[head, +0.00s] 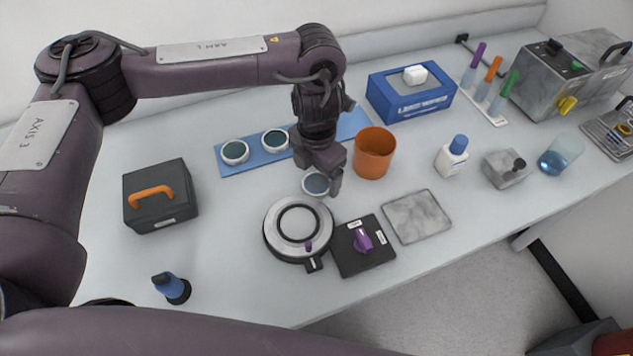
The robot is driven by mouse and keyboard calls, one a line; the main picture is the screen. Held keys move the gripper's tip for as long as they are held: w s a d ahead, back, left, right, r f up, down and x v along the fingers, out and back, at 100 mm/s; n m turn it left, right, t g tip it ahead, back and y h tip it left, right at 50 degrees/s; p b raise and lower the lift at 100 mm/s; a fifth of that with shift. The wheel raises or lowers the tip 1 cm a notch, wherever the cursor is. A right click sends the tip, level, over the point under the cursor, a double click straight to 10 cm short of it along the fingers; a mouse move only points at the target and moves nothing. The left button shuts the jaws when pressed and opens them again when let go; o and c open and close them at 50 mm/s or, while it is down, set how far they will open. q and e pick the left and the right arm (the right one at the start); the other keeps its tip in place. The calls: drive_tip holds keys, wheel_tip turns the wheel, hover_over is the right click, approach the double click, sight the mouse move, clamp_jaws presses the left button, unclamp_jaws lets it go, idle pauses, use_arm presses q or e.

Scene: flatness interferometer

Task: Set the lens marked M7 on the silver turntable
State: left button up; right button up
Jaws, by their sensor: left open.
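The silver turntable (280,236) is a round disc with a dark ring, near the table's front edge. Two round dark-glass lenses, a left one (234,152) and a right one (275,141), sit on a blue mat (230,168). A third lens (315,185) is off the mat, just behind the turntable, directly below my left gripper (325,178). My left gripper points down and is open; it partly hides that lens, and I cannot tell whether they touch. No M7 marking is readable on any lens. My right gripper is not in view.
An orange cup (373,154) stands close right of my left gripper. A black box with a purple knob (362,240) adjoins the turntable. A grey plate (417,216) lies further right.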

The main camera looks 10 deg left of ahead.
use_arm(q)
wheel_tip(320, 180, down, 2)
drive_tip(key=shift+f, duration=0.15)
drive_tip(key=c, duration=1.2)
